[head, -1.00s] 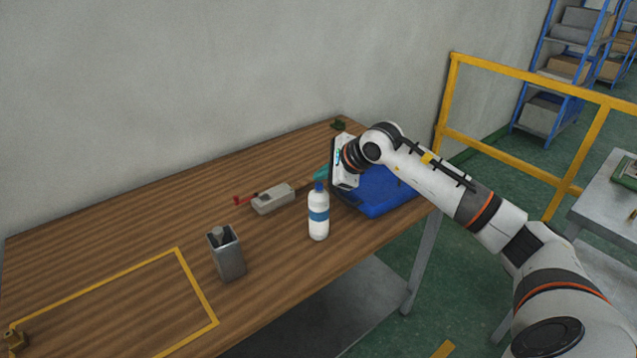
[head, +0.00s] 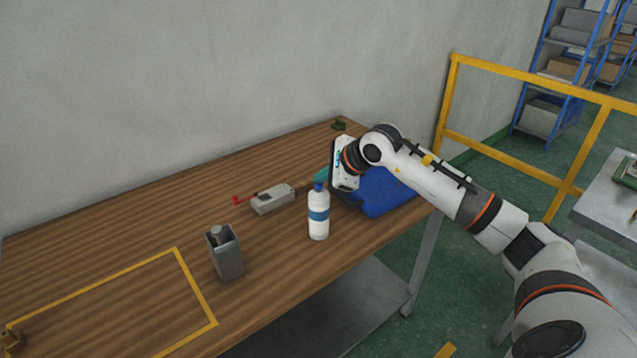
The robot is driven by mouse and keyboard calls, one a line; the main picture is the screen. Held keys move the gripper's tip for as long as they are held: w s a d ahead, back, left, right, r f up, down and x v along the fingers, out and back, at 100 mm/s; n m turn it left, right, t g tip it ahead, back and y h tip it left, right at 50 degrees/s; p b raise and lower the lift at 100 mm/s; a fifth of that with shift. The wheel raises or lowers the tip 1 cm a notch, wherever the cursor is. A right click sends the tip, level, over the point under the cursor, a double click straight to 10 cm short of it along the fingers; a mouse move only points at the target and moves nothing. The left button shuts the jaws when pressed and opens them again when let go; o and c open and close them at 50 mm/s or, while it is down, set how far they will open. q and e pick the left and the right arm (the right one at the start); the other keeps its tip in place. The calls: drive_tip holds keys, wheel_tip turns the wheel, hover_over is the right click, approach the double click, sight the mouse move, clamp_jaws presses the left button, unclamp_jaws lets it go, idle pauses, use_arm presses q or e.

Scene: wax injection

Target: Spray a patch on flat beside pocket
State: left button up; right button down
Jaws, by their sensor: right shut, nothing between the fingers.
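A white bottle with a blue band and blue cap (head: 318,214) stands upright on the wooden table. A grey metal block (head: 272,199) with a red-tipped part lies left of it; any pocket in it is too small to make out. A blue tray or mat (head: 385,192) lies at the table's right end, partly hidden by my right arm. My right gripper (head: 325,174) is at the tray's left edge, behind the bottle, its teal fingertips pointing left toward the block. It is shut and holds nothing. My left gripper is not in view.
A grey open-topped holder (head: 225,253) stands at the table's front. A yellow outline (head: 197,285) marks the table's left part, with a small brass piece (head: 12,341) at its corner. A small green item (head: 339,125) lies at the back. A yellow railing (head: 520,84) stands right.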

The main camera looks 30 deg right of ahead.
drive_tip(key=shift+f, duration=0.1)
idle(0.4)
drive_tip(key=shift+r, duration=0.55)
wheel_tip(320, 180, up, 6)
drive_tip(key=p, duration=0.3)
idle(2.5)
